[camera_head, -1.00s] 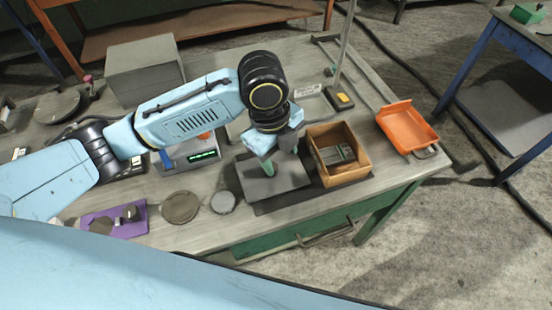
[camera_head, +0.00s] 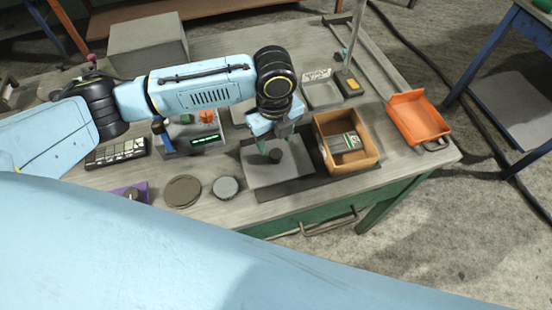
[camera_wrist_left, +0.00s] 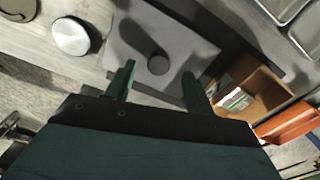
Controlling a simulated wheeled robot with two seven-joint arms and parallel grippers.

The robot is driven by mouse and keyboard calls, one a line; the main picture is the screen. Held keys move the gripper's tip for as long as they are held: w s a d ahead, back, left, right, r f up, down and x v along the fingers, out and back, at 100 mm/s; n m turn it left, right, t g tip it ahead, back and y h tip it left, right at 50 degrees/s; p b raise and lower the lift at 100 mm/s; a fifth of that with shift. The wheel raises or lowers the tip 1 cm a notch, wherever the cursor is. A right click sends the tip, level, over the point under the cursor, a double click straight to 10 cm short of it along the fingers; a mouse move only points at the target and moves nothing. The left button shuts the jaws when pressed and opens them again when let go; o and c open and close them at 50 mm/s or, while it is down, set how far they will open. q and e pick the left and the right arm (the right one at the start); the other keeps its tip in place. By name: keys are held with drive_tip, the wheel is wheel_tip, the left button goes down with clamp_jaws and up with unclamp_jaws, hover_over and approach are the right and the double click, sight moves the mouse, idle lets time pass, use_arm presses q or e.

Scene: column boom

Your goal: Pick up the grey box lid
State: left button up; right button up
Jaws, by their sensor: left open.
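The grey box lid (camera_head: 262,176) is a flat grey plate with a dark round knob (camera_head: 275,156). It lies on a dark mat on the table, left of the wooden box. My left gripper (camera_head: 276,143) is open and empty above the lid's far part, close to the knob. In the left wrist view the lid (camera_wrist_left: 190,40) lies beyond the open green fingers (camera_wrist_left: 157,82), and the knob (camera_wrist_left: 158,63) shows between and beyond the tips. I cannot tell the exact height of the fingers above it. My right gripper is not in view.
An open wooden box (camera_head: 366,160) holding small items stands right of the lid, near my gripper. A scale with a green display (camera_head: 190,143) and round discs (camera_head: 183,191) are left. The table's front edge is close.

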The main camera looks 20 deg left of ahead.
sight(275, 153)
use_arm(q)
wheel_tip(275, 153, down, 4)
drive_tip(key=shift+s+d+f, duration=0.1)
drive_tip(key=shift+s+f, duration=0.05)
drive_tip(key=shift+f, duration=0.05)
drive_tip(key=shift+c, duration=0.3)
drive_tip(key=shift+r, duration=0.1)
clamp_jaws()
